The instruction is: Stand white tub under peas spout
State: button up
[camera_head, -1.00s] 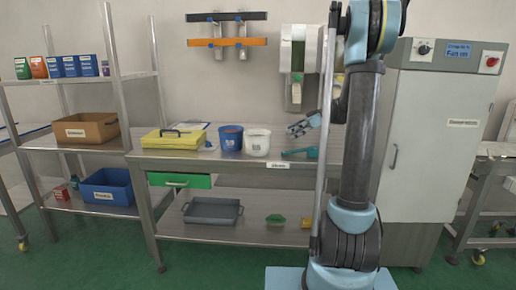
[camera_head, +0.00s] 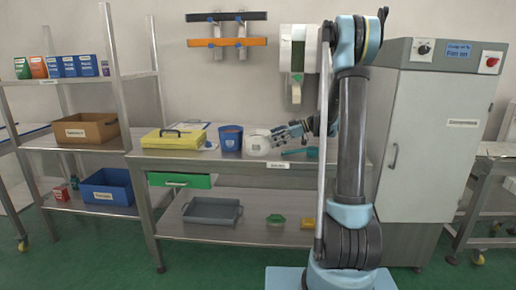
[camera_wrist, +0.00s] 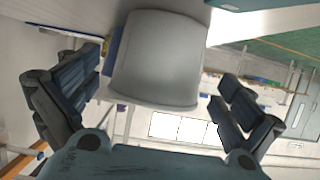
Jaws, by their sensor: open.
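The white tub (camera_head: 256,143) stands on the steel bench beside a blue tub (camera_head: 230,138). My gripper (camera_head: 277,134) is at the tub's right side, fingers pointing left toward it. In the wrist view the tub (camera_wrist: 158,58) fills the space ahead, with one open finger on each side and visible gaps between. A white dispenser with a green strip (camera_head: 297,50) hangs on the wall above the bench, partly behind my arm. A pale spout-like part (camera_head: 296,94) hangs below it. I cannot read which dispenser is for peas.
A yellow case (camera_head: 172,139) lies on the bench to the left. A teal scoop-like thing (camera_head: 300,152) lies right of the tub. A grey tray (camera_head: 212,211) is on the lower shelf. A grey cabinet (camera_head: 430,140) stands at the right.

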aim_at(257, 144)
jog(key=shift+x, duration=3.8)
jog(key=c, duration=0.9)
